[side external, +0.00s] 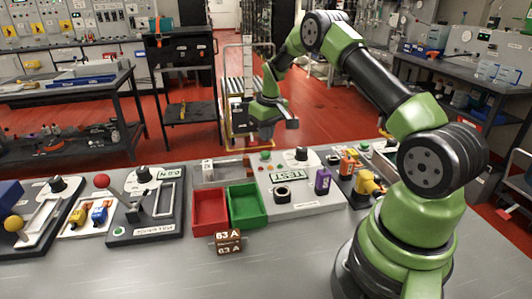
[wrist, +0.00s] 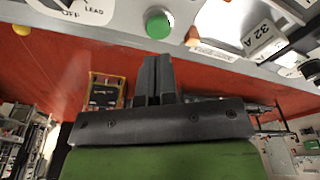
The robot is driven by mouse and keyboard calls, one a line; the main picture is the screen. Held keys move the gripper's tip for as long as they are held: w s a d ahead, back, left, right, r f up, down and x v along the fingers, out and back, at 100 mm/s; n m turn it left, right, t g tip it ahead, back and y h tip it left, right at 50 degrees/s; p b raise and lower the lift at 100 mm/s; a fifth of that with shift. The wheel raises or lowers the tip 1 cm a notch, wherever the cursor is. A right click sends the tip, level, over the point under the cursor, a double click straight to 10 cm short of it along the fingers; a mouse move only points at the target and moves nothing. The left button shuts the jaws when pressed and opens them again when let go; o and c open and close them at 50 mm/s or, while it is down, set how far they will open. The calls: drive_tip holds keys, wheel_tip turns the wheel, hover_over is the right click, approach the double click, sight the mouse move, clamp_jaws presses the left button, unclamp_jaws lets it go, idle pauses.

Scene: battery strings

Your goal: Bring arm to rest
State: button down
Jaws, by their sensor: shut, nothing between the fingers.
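My gripper (side external: 266,136) hangs in the air above the back of the workbench, behind the red and green trays. Its small fingers are hard to make out in the side external view. In the wrist view my gripper (wrist: 157,62) is shut, with the two dark fingers side by side and nothing held. A round green button (wrist: 158,24) on a panel appears just beyond the fingertips in that view. The gripper seems clear of the panels.
On the bench (side external: 290,258) are a red tray (side external: 209,232), a green tray (side external: 262,221), a TEST panel (side external: 325,203), a purple block (side external: 322,181) and a brown "63 A" block (side external: 228,242). A lever panel (side external: 147,230) stands left. The bench front is clear.

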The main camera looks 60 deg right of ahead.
drive_tip(key=shift+r, duration=0.5)
drive_tip(key=shift+a+r, duration=0.1)
drive_tip(key=shift+r, duration=0.05)
drive_tip(key=s+a+r+t, duration=0.1)
drive_tip(key=s+a+r, duration=0.1)
drive_tip(key=a+r, duration=0.55)
drive_tip(key=s+a+r+t, duration=0.1)
drive_tip(key=s+a+r, duration=0.3)
drive_tip(key=r, duration=0.6)
drive_tip(key=s+a+r+t+y, duration=0.1)
drive_tip(key=s+a, duration=0.5)
drive_tip(key=s, duration=0.2)
drive_tip(key=s+a+r+m+t+y, duration=0.1)
drive_tip(key=s+a+r+t, duration=0.1)
drive_tip(key=s+a, duration=0.4)
drive_tip(key=s, duration=0.3)
drive_tip(key=shift+s+a+r, duration=0.15)
drive_tip(key=shift+a+r, duration=0.05)
drive_tip(key=shift+a, duration=0.05)
